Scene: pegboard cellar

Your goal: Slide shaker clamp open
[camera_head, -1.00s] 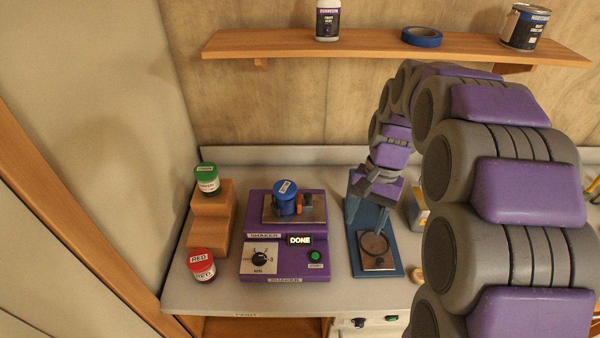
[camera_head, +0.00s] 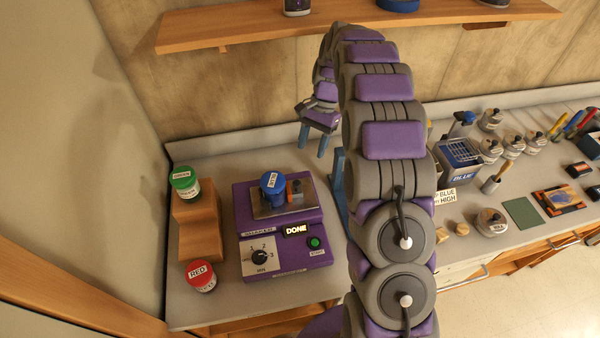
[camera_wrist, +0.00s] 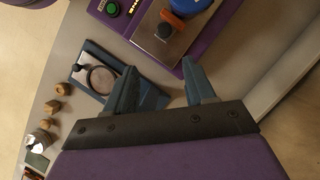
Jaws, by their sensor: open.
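The purple shaker (camera_head: 283,228) stands on the counter at the left and its display reads DONE. A jar with a blue lid (camera_head: 272,183) stands on its metal plate (camera_head: 258,208). The clamp, with a dark knob (camera_head: 296,187), is beside the jar on its right. My gripper (camera_head: 315,141) is open and empty, above the counter to the right of and behind the shaker. Its fingers (camera_wrist: 163,88) point toward the shaker's side.
A green-lidded jar (camera_head: 184,182) stands on a wooden step block (camera_head: 198,228), with a red-lidded jar (camera_head: 200,276) in front. A blue stand (camera_wrist: 97,60) is right of the shaker, partly behind my arm. A shelf (camera_head: 230,26) hangs above. Several tins and tools crowd the right counter.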

